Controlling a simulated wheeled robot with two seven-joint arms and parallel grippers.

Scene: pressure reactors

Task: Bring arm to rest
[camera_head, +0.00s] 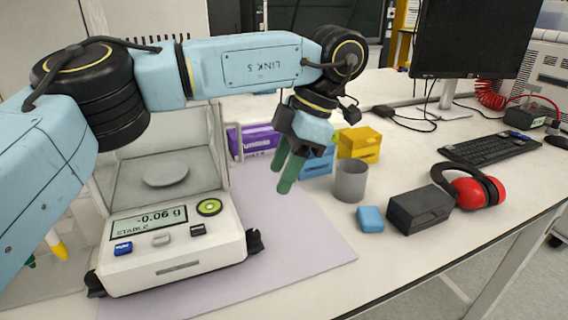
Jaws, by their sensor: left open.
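My left arm comes in from the left and reaches across above the balance. My left gripper (283,172) points down over the bench, between the balance and the grey cup, with its green fingers a little apart and nothing seen between them. My right gripper does not show.
A grey cup (350,181), yellow box (359,144), blue box (319,163), purple box (255,139), small blue block (370,219), dark case (419,209) and red earmuffs (474,188) stand nearby. A monitor (475,38) and keyboard (490,148) are at the right. The purple mat's front (300,245) is clear.

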